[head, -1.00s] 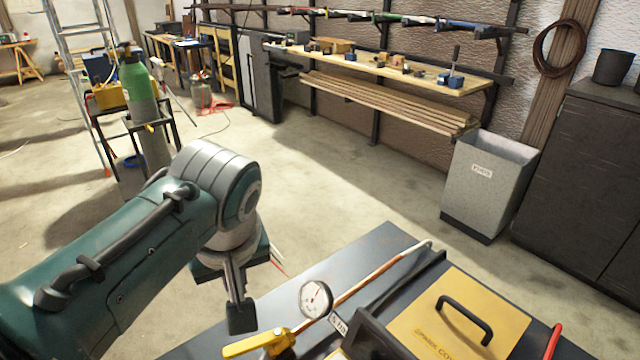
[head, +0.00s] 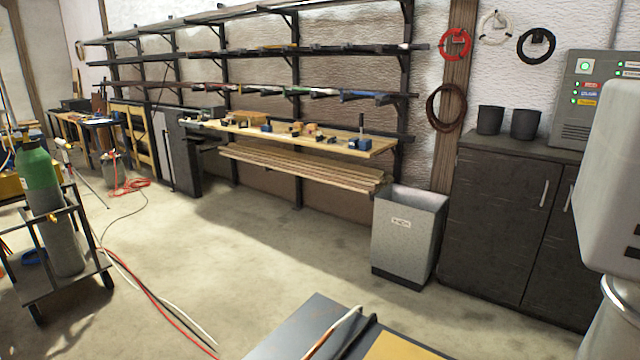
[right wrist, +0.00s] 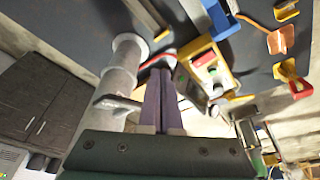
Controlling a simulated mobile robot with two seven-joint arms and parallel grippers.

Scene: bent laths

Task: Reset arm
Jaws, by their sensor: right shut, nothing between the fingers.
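My right gripper (right wrist: 160,98) is in the right wrist view, with its two dark fingers together and nothing between them. Its tips point toward a dark tabletop (right wrist: 90,15) that carries several coloured items. In the head view neither gripper shows. A pale grey and white body (head: 615,190) fills the right edge there. The dark table (head: 300,330) shows only its far corner at the bottom, with a copper pipe (head: 335,330) on it. No bent lath can be made out with certainty.
A grey bin (head: 405,240) stands beside a dark cabinet (head: 500,220). A wall bench (head: 310,140) has planks (head: 300,172) below it. At left stands a gas cylinder cart (head: 65,265), with red and white hoses (head: 160,300) on the floor. The middle floor is clear.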

